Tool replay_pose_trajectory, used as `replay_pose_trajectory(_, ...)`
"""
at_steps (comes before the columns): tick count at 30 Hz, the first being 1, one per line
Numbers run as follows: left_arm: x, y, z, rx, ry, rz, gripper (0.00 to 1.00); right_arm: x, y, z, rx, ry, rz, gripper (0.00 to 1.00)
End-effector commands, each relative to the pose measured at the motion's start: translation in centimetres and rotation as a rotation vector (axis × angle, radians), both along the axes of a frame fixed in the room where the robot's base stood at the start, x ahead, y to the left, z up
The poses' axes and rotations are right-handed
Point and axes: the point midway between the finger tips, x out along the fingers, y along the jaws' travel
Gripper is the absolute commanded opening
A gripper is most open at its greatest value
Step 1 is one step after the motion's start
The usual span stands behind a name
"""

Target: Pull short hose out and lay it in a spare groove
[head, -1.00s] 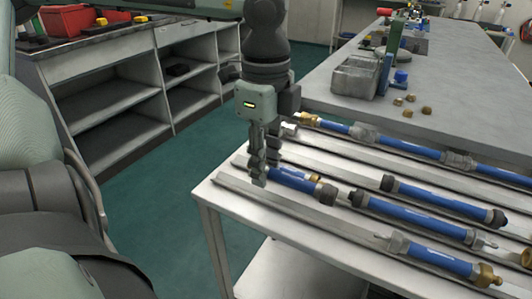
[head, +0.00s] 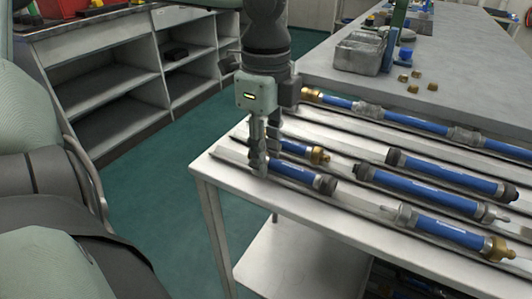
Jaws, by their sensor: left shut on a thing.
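A short blue hose (head: 292,174) with a dark end fitting is at the left part of the slatted metal table. My left gripper (head: 260,170) points down and is shut on its left end, hiding that end. The hose lies along the direction of the grooves, over or in one near the table's front left edge; I cannot tell whether it touches the bottom. Behind it is another blue hose (head: 299,147) with a brass end, partly hidden by the fingers. The grooved table top (head: 230,146) has bare strips between hoses. My right gripper is not in view.
Blue hoses lie to the right, one with dark ends (head: 438,183) and one with a brass end (head: 447,232). A longer hose line (head: 415,124) runs behind. A metal tray (head: 360,55) and brass nuts (head: 413,88) are on the rear bench. Shelves (head: 110,85) stand at left.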

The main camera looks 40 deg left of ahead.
Motion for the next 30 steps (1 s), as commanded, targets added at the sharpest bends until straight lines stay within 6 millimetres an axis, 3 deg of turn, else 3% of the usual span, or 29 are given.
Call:
replay_pose_trajectory(14, 0.03, -0.01, -0.18, -0.001, -0.001, 0.000, 0.00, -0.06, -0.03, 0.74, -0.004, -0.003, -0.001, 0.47)
replay_pose_trajectory(15, 0.03, -0.01, -0.18, -0.001, -0.001, 0.000, 0.33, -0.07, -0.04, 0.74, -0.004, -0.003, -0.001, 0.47)
replay_pose_trajectory(19, 0.02, 0.00, -0.19, 0.000, -0.001, 0.000, 0.49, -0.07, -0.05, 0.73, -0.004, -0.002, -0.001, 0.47)
replay_pose_trajectory(30, 0.02, 0.01, 0.05, 0.001, -0.001, 0.000, 0.52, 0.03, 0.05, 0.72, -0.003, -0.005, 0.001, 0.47)
